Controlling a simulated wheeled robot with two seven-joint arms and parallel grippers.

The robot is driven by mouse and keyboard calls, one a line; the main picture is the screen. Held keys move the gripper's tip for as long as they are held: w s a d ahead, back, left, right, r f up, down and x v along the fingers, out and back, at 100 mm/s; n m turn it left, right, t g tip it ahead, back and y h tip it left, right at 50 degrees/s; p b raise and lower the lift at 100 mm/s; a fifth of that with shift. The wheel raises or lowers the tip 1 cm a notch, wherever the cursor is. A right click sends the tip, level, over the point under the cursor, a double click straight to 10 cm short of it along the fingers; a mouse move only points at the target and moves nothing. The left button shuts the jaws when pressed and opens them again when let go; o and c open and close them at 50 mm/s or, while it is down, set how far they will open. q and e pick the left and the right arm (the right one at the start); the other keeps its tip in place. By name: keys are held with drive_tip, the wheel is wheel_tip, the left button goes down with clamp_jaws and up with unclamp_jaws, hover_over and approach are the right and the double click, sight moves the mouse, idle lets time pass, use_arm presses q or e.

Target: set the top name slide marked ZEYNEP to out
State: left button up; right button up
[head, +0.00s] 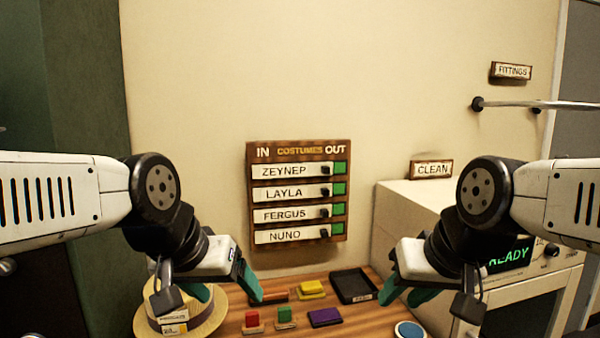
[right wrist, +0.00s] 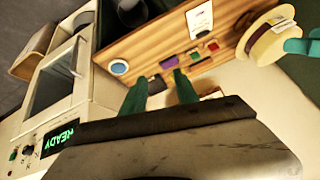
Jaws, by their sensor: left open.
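The wooden name board (head: 298,260) hangs on the wall, with IN at its upper left and OUT at its upper right. The top slide marked ZEYNEP (head: 285,171) has a black knob (head: 325,168) near its right end. The slide sits toward the IN side, and a green patch (head: 340,168) shows to its right. The LAYLA, FERGUS and NUNO slides below sit alike. My left gripper (head: 234,298) is open and empty, below and left of the board. My right gripper (head: 396,302) is open and empty, below and right of it; its fingers show apart in the right wrist view (right wrist: 160,78).
The wooden table (head: 370,320) below the board holds a black tray (head: 353,287), several coloured blocks and a blue-topped round item (head: 409,331). A straw hat (head: 215,318) lies at left. A white machine (head: 400,215) with a READY display stands at right. The board's front is clear.

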drive_tip(key=shift+o, duration=0.4)
drive_tip(key=shift+o, duration=0.2)
drive_tip(key=shift+w, duration=0.2)
drive_tip(key=n+t+y, duration=0.3)
drive_tip(key=t+y, duration=0.1)
drive_tip(key=t, duration=1.1)
approach(327, 171)
drive_tip(key=w, duration=0.1)
drive_tip(key=x, duration=0.8)
drive_tip(key=shift+a+r, duration=0.1)
drive_tip(key=shift+r, duration=0.1)
clamp_jaws()
